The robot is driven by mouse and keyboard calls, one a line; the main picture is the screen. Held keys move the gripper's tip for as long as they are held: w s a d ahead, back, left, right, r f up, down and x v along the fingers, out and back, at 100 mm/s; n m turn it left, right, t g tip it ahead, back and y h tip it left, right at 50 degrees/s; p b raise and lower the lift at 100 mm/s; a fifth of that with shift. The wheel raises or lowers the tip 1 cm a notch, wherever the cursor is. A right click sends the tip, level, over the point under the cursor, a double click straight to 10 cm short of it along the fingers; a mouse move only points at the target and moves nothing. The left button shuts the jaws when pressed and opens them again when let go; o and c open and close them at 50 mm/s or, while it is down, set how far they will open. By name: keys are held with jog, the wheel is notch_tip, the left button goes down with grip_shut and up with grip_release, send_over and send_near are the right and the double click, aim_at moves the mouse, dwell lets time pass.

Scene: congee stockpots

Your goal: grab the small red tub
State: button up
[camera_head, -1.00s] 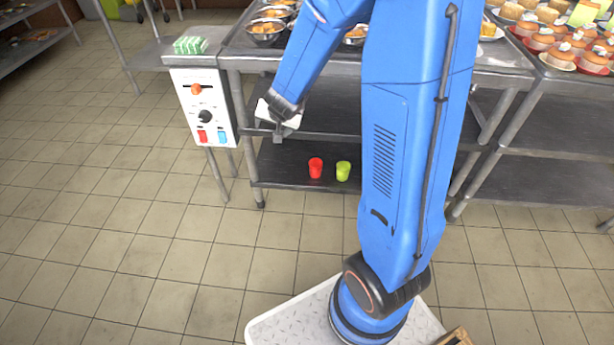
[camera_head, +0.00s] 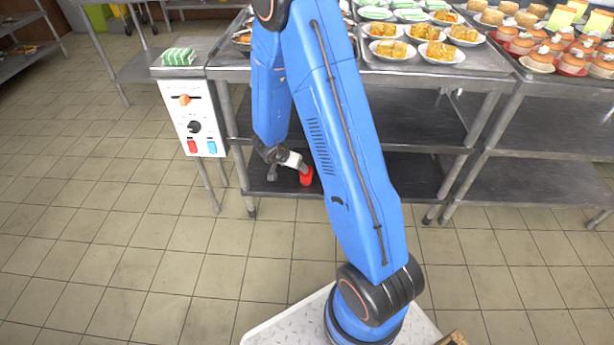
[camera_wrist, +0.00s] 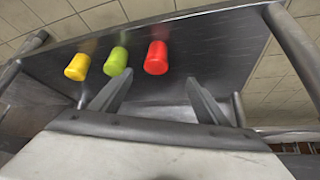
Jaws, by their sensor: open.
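The small red tub (camera_head: 306,178) stands on the bottom shelf (camera_head: 394,168) of the steel table in the head view. In the wrist view the red tub (camera_wrist: 157,58) is ahead of my gripper, in line with the gap between the fingers. My gripper (camera_wrist: 158,92) is open and empty, with its two fingers spread. In the head view my gripper (camera_head: 288,172) is at the bottom shelf, just left of the red tub.
A green tub (camera_wrist: 117,62) stands beside the red one, and a yellow tub (camera_wrist: 77,67) is beyond the green. Table legs (camera_head: 237,165) frame the shelf. A control box (camera_head: 193,118) is at the left. Plates of food (camera_head: 388,48) are on the tabletop above.

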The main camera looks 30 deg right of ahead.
aim_at(306, 176)
jog(key=shift+s+d+x, duration=0.15)
jog(key=shift+x, duration=3.8)
jog(key=shift+s+d+x, duration=0.1)
jog(key=shift+d+x, duration=0.05)
jog(key=shift+x, duration=3.8)
jog(key=c, duration=1.2)
